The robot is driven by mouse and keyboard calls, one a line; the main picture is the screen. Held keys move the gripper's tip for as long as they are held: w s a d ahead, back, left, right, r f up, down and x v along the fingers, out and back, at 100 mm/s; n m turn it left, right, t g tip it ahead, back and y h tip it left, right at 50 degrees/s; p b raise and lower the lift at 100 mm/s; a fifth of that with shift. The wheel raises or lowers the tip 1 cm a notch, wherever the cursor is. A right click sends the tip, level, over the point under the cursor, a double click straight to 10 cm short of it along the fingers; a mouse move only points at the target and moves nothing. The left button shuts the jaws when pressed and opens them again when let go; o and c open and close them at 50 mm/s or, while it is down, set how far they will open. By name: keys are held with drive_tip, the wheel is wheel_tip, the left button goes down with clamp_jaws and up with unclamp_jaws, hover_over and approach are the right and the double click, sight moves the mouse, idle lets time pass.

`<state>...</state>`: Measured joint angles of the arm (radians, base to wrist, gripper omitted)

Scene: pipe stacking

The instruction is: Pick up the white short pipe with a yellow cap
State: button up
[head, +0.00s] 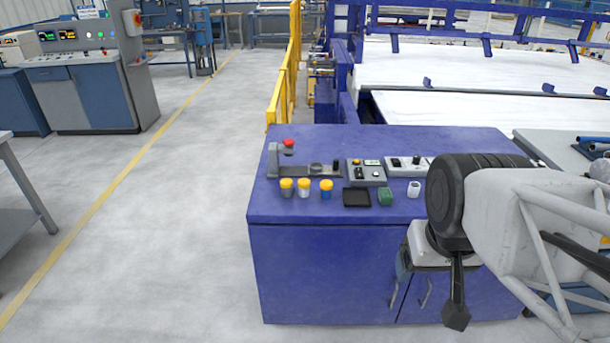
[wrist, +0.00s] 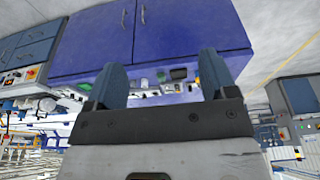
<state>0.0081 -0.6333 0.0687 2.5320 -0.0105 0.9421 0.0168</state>
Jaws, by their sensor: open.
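Three short pipes with yellow caps stand upright in a row on the blue cabinet top (head: 262,208). The middle one, the white short pipe with a yellow cap (head: 304,192), has a pale body. A greyish capped pipe (head: 287,192) stands to its left and a blue capped pipe (head: 326,192) to its right. My gripper (wrist: 161,68) is open and empty, its two fingers wide apart in the wrist view. In the head view it hangs at the cabinet's front right, well right of the pipes. I cannot pick out the white pipe in the wrist view.
Behind the pipes stands a grey fixture with a red knob (head: 289,143). A black tray (head: 356,197), a green block (head: 386,197), a white cylinder (head: 414,189) and a grey switch box (head: 366,173) lie to their right. The cabinet's left front top is clear.

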drive_tip(key=shift+w, duration=0.1)
drive_tip(key=n+g, duration=0.3)
drive_tip(key=n, duration=1.8)
hover_over(303, 182)
wheel_tip(303, 182, down, 22)
drive_tip(key=shift+d+r, duration=0.1)
drive_tip(key=shift+r, duration=0.15)
drive_tip(key=shift+f, duration=0.2)
drive_tip(key=shift+f, duration=0.1)
drive_tip(key=shift+f, duration=1.2)
